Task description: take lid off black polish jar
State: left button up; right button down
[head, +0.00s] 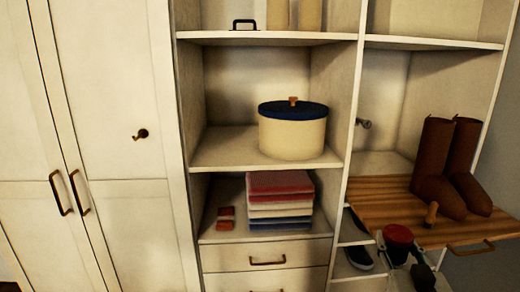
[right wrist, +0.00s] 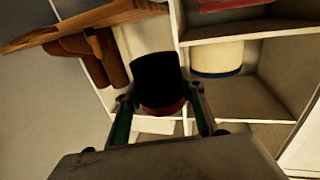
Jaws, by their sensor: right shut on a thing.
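A round jar with a red top and black body (head: 398,236) is in front of the wooden board's left corner in the head view. My right gripper (head: 400,258) is shut on it from below and in front. In the right wrist view, which is upside down, the jar (right wrist: 158,82) is between the two fingers (right wrist: 160,112), with black above and a red band below. I cannot tell whether the red part is the lid or whether lid and body are apart. My left gripper is not in view.
A fold-out wooden board (head: 385,205) holds brown boots (head: 436,165) and a small wooden-handled thing (head: 431,213). A dark shoe (head: 360,257) lies on a low shelf. Folded towels (head: 280,195) and a cream pot with a blue lid (head: 292,135) stand on shelves to the left.

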jog(key=s+a+f+n+y, duration=0.2)
jog(key=s+a+f+y, duration=0.1)
jog(key=s+a+f, duration=0.5)
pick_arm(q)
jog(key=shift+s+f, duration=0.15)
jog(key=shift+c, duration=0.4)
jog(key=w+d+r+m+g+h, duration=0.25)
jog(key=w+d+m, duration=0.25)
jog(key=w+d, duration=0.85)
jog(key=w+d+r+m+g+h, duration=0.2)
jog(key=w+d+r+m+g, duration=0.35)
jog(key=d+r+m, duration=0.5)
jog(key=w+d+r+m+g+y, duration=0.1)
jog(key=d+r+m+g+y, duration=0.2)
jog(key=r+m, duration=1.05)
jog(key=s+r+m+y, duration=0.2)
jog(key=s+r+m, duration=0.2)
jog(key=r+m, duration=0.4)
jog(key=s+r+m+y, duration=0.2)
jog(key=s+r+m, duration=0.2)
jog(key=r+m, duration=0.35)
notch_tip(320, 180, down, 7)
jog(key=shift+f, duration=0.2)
pick_arm(e)
jog(key=a+n+g+y, duration=0.3)
jog(key=a+n+y, duration=0.4)
jog(key=a+y, duration=0.4)
jog(key=shift+s+a+n+g+y, duration=0.3)
jog(key=shift+a+y, duration=0.1)
jog(key=shift+a, duration=2.7)
